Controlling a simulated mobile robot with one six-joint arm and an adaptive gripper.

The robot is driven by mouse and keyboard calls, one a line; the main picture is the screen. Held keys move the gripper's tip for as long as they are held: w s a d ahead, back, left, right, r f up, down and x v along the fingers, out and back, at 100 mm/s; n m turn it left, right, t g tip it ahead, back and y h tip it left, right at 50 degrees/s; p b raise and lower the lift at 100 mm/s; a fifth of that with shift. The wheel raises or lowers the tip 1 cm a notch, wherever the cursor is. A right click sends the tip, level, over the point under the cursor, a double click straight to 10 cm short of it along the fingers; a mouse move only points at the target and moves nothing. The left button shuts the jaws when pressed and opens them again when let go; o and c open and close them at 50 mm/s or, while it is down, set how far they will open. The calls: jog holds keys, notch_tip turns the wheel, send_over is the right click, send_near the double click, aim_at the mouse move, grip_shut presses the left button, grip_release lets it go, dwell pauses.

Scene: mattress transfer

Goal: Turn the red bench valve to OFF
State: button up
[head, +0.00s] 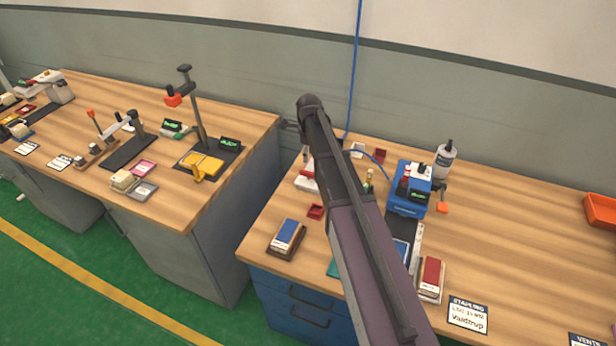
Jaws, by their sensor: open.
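I cannot clearly pick out the red bench valve. My arm crosses the right workbench (530,240) and hides part of its top. A blue air hose (353,70) comes down the wall to the back of this bench, passes behind my arm and curves to a blue machine (408,200). The machine has small red and white parts on top and an orange-red knob (442,208) at its right side. A small white-and-red item (306,182) shows just left of my arm, partly hidden. My gripper is not visible.
A blue-and-white stack (287,237) on a brown tray lies at the bench's front left, a red-covered stack (430,277) right of my arm. A white bottle (444,160) stands behind the machine. An orange bin (601,210) is far right. A gap separates the left workbench (235,140).

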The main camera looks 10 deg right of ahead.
aim_at(308, 172)
jog(key=shift+f+b, duration=4)
jog(key=shift+f, duration=0.25)
jog(key=shift+a, duration=0.1)
grip_shut()
